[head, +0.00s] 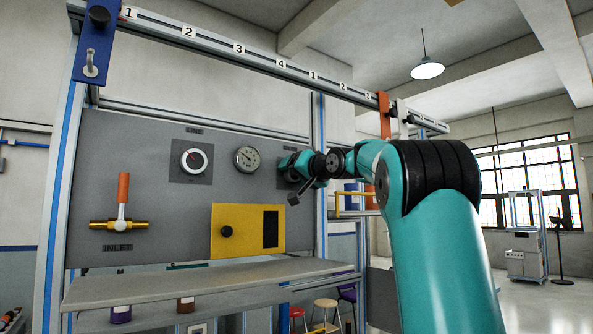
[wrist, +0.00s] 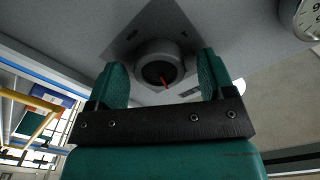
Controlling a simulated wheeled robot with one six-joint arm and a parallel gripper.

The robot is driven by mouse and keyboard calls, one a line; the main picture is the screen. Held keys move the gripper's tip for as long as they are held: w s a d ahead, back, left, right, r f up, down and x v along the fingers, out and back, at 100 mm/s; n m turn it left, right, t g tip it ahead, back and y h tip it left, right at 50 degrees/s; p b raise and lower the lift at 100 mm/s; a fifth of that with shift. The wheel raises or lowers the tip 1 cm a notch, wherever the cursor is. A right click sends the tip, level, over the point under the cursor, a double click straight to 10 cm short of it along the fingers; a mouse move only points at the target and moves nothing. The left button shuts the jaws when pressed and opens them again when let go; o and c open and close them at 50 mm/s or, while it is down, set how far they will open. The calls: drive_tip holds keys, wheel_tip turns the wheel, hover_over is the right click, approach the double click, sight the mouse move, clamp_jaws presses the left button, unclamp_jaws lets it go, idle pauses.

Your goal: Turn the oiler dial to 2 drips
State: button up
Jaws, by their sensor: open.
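A round grey dial (wrist: 158,66) with a dark face and a red pointer shows in the wrist view, on a square plate (wrist: 185,22). I take it for the oiler dial; its markings are too small to read. My gripper (wrist: 163,72) is open, with one teal finger on each side of the dial. I cannot tell whether the fingers touch it. In the head view my gripper (head: 291,161) is at the right part of the grey panel and hides most of the dial there.
A shelf (head: 200,281) juts out below. A numbered rail (head: 260,55) runs above.

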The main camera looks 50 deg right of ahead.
drive_tip(key=c, duration=0.9)
drive_tip(key=shift+c, duration=0.2)
drive_tip(key=shift+f+n, duration=0.1)
drive_tip(key=shift+n, duration=0.2)
drive_tip(key=shift+n+b, duration=3.35)
drive_tip(key=shift+n, duration=4.25)
